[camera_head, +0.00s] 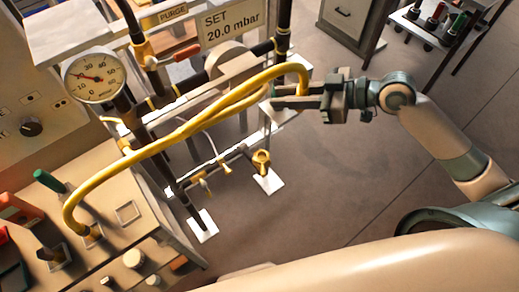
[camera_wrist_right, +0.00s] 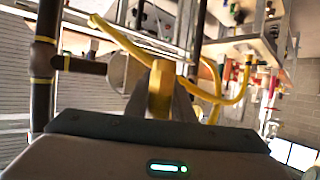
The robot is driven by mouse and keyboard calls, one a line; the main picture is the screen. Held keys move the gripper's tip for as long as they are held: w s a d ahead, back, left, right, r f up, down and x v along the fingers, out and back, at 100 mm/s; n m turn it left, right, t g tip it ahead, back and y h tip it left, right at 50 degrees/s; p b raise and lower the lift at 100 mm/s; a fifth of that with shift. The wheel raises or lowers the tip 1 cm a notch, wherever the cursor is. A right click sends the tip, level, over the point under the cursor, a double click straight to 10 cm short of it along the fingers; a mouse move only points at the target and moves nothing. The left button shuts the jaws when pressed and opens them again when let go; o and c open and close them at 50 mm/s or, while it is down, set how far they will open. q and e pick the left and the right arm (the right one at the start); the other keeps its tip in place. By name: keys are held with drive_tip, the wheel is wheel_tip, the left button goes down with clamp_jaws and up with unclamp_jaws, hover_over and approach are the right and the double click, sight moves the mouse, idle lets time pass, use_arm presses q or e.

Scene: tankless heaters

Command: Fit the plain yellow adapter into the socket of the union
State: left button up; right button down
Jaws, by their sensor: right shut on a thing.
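My right gripper (camera_head: 275,97) is shut in the middle of the head view, at the end of a yellow hose (camera_head: 180,134). In the right wrist view, the gripper (camera_wrist_right: 160,105) has a plain yellow block-like piece (camera_wrist_right: 161,88) between its fingers, which appears to be the adapter. The hose (camera_wrist_right: 125,42) shows beyond it. A dark side stub (camera_wrist_right: 82,65) stands out from a banded dark pipe (camera_wrist_right: 45,50) at left; I cannot tell whether it is the union. No socket shows clearly, and no seating is visible. My left gripper is out of view.
A pressure gauge (camera_head: 94,76) and a "SET 20.0 mbar" sign (camera_head: 233,22) stand by the piping at left. A bench (camera_head: 130,212) with fittings is at lower left. A cart (camera_head: 440,35) is at upper right. The floor right of the pipes is clear.

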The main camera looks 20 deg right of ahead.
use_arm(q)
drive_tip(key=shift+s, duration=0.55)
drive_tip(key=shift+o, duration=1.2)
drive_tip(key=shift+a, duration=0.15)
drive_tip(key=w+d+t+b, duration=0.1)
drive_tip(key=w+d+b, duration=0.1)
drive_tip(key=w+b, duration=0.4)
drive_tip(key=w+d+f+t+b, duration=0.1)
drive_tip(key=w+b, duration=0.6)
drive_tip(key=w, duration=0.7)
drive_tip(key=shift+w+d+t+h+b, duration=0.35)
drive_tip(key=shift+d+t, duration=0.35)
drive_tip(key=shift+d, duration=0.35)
use_arm(e)
wheel_tip(320, 180, down, 23)
drive_tip(key=d+m+t+h, duration=0.1)
drive_tip(key=d+m+t, duration=0.1)
drive_tip(key=shift+w+d+r+h, duration=0.15)
drive_tip(key=shift+w+r+h, duration=0.05)
drive_tip(key=shift+h, duration=0.2)
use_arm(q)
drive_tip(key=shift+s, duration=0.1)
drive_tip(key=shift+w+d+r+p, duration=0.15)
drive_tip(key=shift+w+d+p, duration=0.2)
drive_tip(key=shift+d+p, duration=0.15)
use_arm(e)
drive_tip(key=s+f+x, duration=0.1)
drive_tip(key=x, duration=1.2)
drive_tip(key=shift+a+f, duration=0.25)
drive_tip(key=shift+f, duration=0.2)
